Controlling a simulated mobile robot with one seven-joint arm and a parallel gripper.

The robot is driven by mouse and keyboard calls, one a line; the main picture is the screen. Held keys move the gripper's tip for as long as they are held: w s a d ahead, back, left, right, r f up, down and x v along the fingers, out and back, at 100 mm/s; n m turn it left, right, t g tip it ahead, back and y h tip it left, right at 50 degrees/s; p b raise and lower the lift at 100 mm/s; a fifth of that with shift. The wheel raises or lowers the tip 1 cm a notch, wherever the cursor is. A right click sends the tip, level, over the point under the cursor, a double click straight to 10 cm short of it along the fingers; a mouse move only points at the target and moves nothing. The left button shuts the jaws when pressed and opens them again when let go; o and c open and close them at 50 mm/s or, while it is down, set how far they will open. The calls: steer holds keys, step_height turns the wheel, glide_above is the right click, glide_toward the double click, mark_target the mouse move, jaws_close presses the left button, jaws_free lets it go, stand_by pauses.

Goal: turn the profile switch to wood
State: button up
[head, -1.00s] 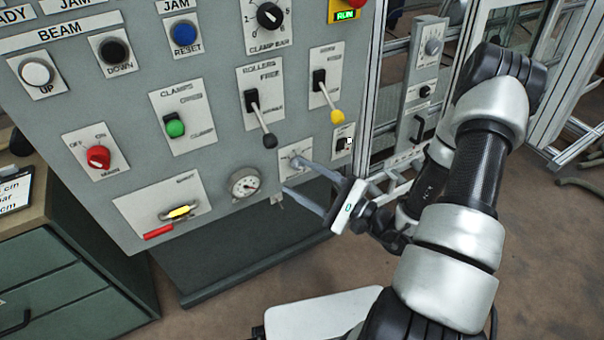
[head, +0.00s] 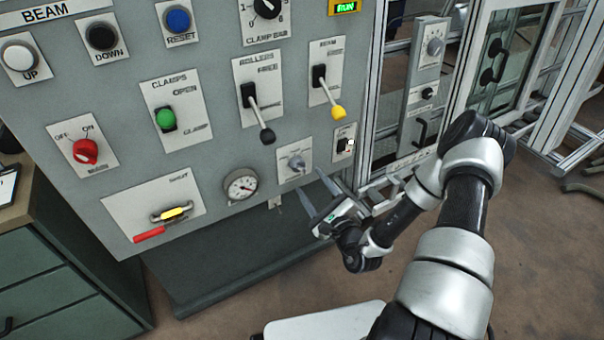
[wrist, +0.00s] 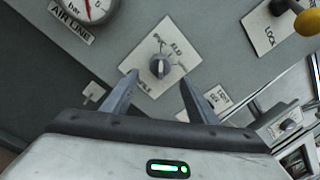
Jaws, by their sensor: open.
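The profile switch (head: 296,162) is a small grey knob on a white plate low on the grey panel, right of the round gauge. It also shows in the wrist view (wrist: 159,66), where part of a word ending "FILE" is visible under it. The other position labels are too small to read surely, so I cannot tell which one it points to. My gripper (head: 311,182) is open and empty, just below and right of the switch plate. In the wrist view its fingers (wrist: 159,84) spread either side of the knob, apparently without touching it.
An air line gauge (head: 241,187) sits left of the switch. Levers with a black knob (head: 267,136) and a yellow knob (head: 339,111) stick out above. A small black switch (head: 345,146) is at upper right. Open floor lies below and right.

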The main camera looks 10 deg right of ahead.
mark_target(301, 170)
steer(key=b+x, duration=0.1)
steer(key=x, duration=0.5)
steer(key=shift+w+a, duration=0.15)
steer(key=shift+w, duration=0.25)
steer(key=c, duration=1.1)
